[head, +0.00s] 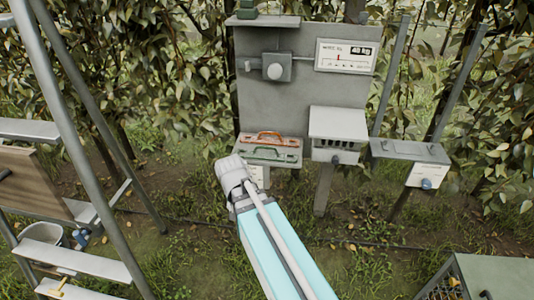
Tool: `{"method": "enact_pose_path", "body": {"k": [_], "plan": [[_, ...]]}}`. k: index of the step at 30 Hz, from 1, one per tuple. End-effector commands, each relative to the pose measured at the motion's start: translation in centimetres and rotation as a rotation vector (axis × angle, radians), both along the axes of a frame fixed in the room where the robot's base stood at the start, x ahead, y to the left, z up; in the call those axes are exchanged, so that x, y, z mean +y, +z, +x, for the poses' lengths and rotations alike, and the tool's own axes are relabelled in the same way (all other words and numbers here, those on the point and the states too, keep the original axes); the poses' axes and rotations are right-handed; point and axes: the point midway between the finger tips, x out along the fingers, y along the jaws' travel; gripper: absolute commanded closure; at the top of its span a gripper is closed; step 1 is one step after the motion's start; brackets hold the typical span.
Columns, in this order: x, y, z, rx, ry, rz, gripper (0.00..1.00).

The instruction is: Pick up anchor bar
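I cannot tell for sure which thing is the anchor bar. An orange bar with a raised handle shape (269,136) and a green one (266,154) lie on a grey tray (290,161) at the lower left of a grey panel. My arm, light blue with a pale grey joint, reaches up from the bottom, and the joint shows just below and left of that tray. My gripper does not show.
A white box (338,125) and a grey shelf (409,150) stand right. A ladder (97,130) stands left, a crate (492,275) lower right. Grass lies between.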

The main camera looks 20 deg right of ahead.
Motion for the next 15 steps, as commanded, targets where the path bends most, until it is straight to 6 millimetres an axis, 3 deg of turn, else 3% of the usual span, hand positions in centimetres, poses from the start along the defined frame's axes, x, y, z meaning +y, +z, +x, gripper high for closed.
{"method": "enact_pose_path", "body": {"k": [15], "plan": [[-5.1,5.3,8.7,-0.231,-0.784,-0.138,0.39]]}}
